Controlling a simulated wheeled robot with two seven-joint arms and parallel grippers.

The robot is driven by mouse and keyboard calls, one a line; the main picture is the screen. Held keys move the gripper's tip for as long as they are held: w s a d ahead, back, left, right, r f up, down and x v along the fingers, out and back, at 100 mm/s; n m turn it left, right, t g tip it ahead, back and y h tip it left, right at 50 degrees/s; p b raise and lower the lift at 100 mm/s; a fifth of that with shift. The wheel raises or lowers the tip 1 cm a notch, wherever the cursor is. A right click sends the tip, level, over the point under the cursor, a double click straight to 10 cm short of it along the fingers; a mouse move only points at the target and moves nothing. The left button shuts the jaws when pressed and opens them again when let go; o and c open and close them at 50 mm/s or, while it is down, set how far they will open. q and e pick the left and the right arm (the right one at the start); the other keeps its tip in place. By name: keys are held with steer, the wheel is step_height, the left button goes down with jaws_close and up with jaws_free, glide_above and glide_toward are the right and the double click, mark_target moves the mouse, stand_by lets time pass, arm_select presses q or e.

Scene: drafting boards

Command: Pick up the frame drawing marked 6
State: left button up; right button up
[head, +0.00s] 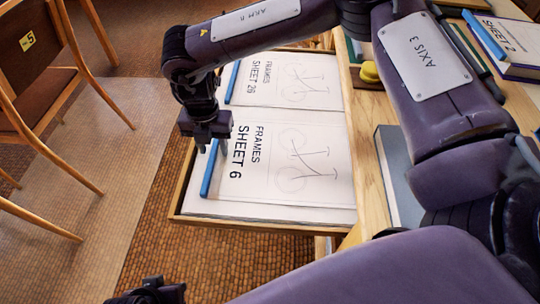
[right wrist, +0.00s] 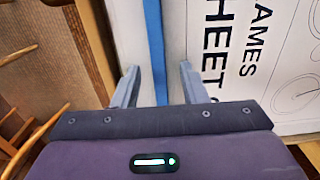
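The frame drawing marked 6 (head: 285,160) lies flat in an open wooden drawer (head: 178,192), with a blue strip (head: 210,170) along its left edge and a bicycle frame drawn on it. My right gripper (head: 207,143) is over the upper part of this strip. In the right wrist view, the right gripper (right wrist: 158,78) is open, with one finger on each side of the blue strip (right wrist: 154,45); whether the fingers touch it I cannot tell. Part of what seems my left gripper (head: 152,293) shows at the bottom edge, cut off by the frame.
A drawing marked Sheet 26 (head: 290,80) with a blue strip lies behind in the same drawer. Wooden chairs (head: 40,100) stand at left. A grey book (head: 397,175) and a yellow object (head: 370,72) are on the wooden top.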

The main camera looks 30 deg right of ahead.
jaws_close()
